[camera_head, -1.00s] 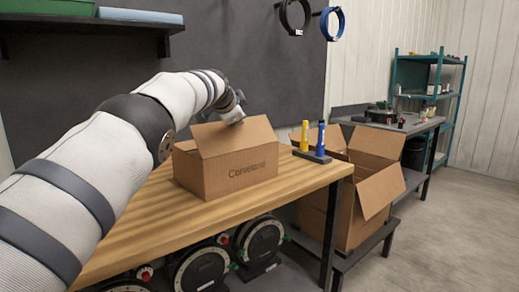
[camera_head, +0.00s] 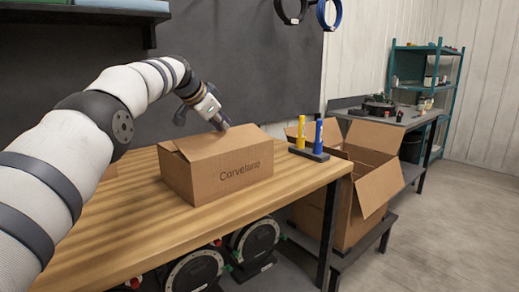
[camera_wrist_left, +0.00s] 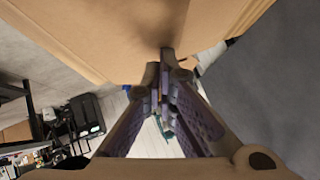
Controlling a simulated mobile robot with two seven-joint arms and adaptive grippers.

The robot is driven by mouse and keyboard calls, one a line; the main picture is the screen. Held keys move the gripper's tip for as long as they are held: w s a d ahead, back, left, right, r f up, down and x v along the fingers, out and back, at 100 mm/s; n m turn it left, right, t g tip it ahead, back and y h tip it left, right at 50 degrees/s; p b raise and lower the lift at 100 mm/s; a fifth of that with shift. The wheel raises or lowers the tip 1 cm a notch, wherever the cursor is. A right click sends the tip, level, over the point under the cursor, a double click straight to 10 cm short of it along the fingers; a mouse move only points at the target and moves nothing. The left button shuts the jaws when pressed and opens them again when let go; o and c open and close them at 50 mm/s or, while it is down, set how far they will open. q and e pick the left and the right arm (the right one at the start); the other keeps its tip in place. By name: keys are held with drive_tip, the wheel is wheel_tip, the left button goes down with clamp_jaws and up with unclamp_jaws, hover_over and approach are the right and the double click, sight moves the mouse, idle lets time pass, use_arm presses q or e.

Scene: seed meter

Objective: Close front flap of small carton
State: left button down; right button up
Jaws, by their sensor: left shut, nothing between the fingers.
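The small carton (camera_head: 218,166), printed "Corvelane", stands on the wooden workbench. Its front flap (camera_head: 225,142) now lies nearly flat over the top. A smaller flap (camera_head: 170,147) sticks out a little at the left end. My left gripper (camera_head: 222,123) is shut and empty, with its fingertips at or just above the back part of the carton's top; contact cannot be told. In the left wrist view the shut fingertips (camera_wrist_left: 166,53) point at brown cardboard (camera_wrist_left: 110,35) filling the upper part. My right gripper is not in view.
Yellow and blue cylinders stand in a dark holder (camera_head: 309,154) right of the carton. A larger open carton (camera_head: 345,205) sits on a low stand beyond the workbench's right edge. Bare workbench top (camera_head: 130,225) lies in front of the carton. Round black devices (camera_head: 255,238) sit below.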

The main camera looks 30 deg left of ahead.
sight(219, 133)
use_arm(q)
drive_tip(key=shift+w+a+f, duration=0.15)
drive_tip(key=shift+a+f, duration=0.45)
drive_tip(key=shift+f, duration=0.15)
drive_tip(key=shift+w+a+f+b, duration=0.1)
drive_tip(key=shift+a+f+b, duration=0.1)
drive_tip(key=shift+f+b, duration=0.25)
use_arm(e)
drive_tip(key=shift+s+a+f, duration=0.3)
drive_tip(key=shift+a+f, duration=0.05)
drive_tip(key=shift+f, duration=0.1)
use_arm(q)
drive_tip(key=shift+f, duration=0.1)
drive_tip(key=shift+a, duration=0.1)
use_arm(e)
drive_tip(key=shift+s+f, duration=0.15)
